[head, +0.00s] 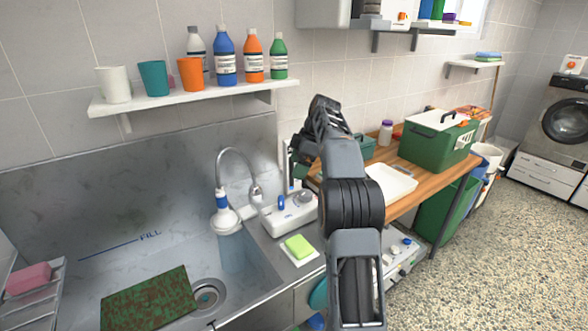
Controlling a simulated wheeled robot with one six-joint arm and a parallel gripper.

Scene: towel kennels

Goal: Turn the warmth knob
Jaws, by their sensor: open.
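A white unit (290,214) sits on the counter right of the sink. It carries a round grey knob (303,199) on top and a small blue part (281,202) at its left. A lower white front panel (400,262) also has small knobs, one of them blue (407,241). No label shows which is the warmth knob. My gripper (289,178) points down just above the white unit, left of the grey knob. It is open, with nothing visible between its fingers. My own arm hides part of the unit's right side and the panel's left end.
A curved tap (240,160) stands close left of my gripper, over the metal sink (130,250). A green sponge (299,246) lies in front of the unit. A white tray (391,183) and green box (437,139) are on the wooden bench. A bottle shelf (190,100) hangs above.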

